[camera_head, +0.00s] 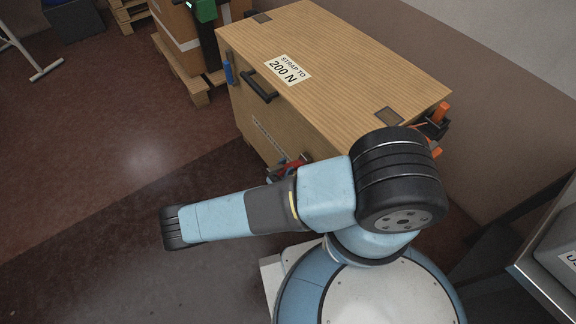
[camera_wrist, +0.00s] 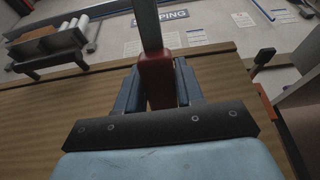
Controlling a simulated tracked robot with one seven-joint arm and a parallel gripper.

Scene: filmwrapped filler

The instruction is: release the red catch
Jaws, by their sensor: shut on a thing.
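A wooden crate (camera_head: 330,80) with a flat lid stands beyond my arm. The red catch (camera_head: 287,168) shows only as a small patch at the crate's near side, mostly hidden by my arm. In the wrist view the red catch (camera_wrist: 157,82) is a red grip on a grey metal bar that runs up out of the picture. My gripper (camera_wrist: 158,72) has its two blue fingers on either side of the red grip and is shut on it. Whether the catch is still fastened cannot be told.
The crate has a black handle (camera_head: 258,86), a blue piece (camera_head: 229,72) at its left corner and orange parts (camera_head: 440,112) at its right end. A carton on a pallet (camera_head: 200,95) stands behind left. A metal-edged bench (camera_head: 530,275) is close on the right.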

